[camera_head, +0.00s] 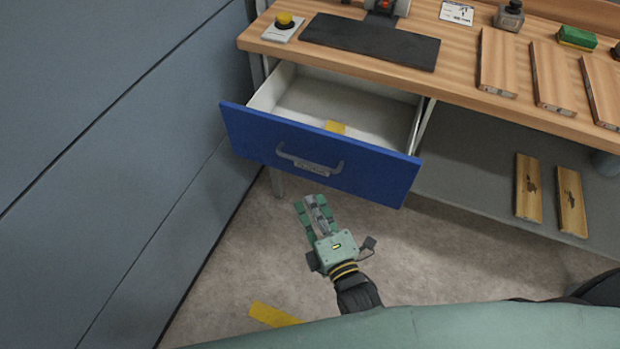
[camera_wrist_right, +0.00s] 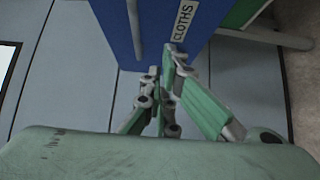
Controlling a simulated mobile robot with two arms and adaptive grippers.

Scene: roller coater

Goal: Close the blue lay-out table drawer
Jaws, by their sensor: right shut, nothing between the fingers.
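The blue drawer (camera_head: 320,155) of the wooden lay-out table (camera_head: 460,60) is pulled well out in the head view. Its white inside shows, with a small yellow piece in it. Its grey handle (camera_head: 310,160) is on the front face. My right gripper (camera_head: 313,203) is shut and empty, just in front of and below the drawer front. In the right wrist view the blue front (camera_wrist_right: 160,20) with a "CLOTHS" label stands close beyond my fingertips (camera_wrist_right: 174,55). I cannot tell if they touch it. My left gripper is out of view.
A grey-blue wall (camera_head: 110,150) rises close on the left. The tabletop holds a black mat (camera_head: 370,42), a yellow button box (camera_head: 284,24) and several wooden boards. Two boards lie on the lower shelf (camera_head: 460,170). The floor before the drawer is clear apart from yellow tape (camera_head: 273,315).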

